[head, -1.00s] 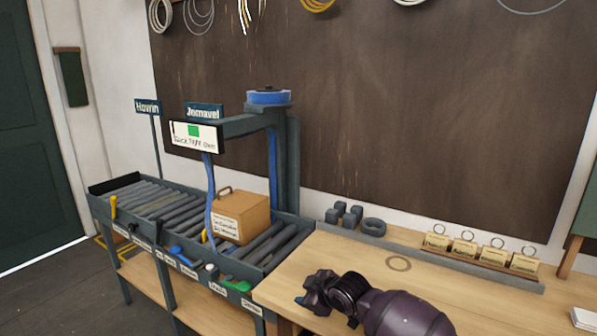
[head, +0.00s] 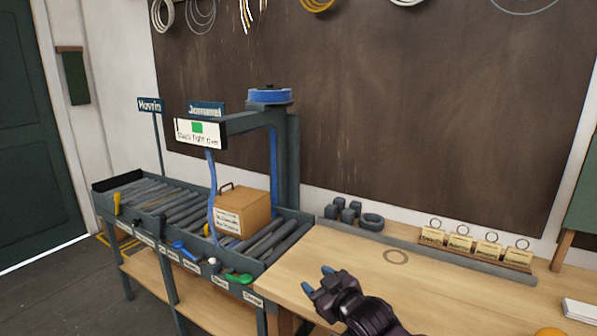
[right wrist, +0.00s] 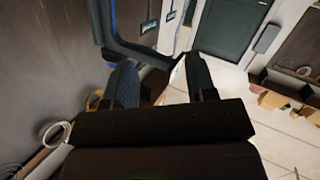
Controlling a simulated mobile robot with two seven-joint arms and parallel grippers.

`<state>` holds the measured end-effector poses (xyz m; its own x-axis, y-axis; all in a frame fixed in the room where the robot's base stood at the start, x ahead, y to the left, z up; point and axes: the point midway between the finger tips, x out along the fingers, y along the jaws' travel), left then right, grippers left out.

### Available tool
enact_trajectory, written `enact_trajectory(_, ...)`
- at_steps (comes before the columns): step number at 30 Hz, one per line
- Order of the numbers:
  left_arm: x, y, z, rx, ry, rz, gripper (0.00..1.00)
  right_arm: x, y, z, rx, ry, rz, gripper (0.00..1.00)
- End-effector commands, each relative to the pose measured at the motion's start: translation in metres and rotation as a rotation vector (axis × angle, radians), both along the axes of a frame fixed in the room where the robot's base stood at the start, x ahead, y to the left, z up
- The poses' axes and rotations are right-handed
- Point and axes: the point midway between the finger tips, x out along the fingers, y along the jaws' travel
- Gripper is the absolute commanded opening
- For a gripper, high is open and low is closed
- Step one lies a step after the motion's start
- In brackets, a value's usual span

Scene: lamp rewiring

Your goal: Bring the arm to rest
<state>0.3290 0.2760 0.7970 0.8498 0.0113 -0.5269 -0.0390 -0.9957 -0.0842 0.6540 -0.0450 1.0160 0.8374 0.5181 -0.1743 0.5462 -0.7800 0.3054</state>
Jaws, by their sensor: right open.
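My right gripper (head: 318,281) is in the head view above the front left part of the wooden bench. Its two blue-tipped fingers are apart, and nothing shows between them. In the right wrist view the same gripper (right wrist: 160,80) shows two spread fingers with an empty gap. My left gripper is not in view.
A cardboard box (head: 243,212) with a handle sits on the roller conveyor (head: 180,208), under an arch with a blue spool (head: 269,96). Grey blocks and a ring (head: 372,221) and several tagged cards (head: 488,249) line the bench's back. The bench middle (head: 420,285) is clear.

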Motion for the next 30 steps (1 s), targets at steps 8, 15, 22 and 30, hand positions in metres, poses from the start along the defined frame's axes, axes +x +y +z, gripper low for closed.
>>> enact_trajectory(8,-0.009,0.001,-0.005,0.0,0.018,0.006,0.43,-0.06,-0.068,-0.044,0.122,0.036,-0.172,0.51)
enact_trajectory(15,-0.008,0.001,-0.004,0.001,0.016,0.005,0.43,-0.123,-0.13,-0.089,0.154,0.093,-0.331,0.51)
enact_trajectory(22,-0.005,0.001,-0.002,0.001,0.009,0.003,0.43,-0.198,-0.186,-0.139,0.135,0.193,-0.482,0.51)
enact_trajectory(30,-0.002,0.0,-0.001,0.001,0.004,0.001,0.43,-0.293,-0.226,-0.2,0.107,0.366,-0.613,0.51)
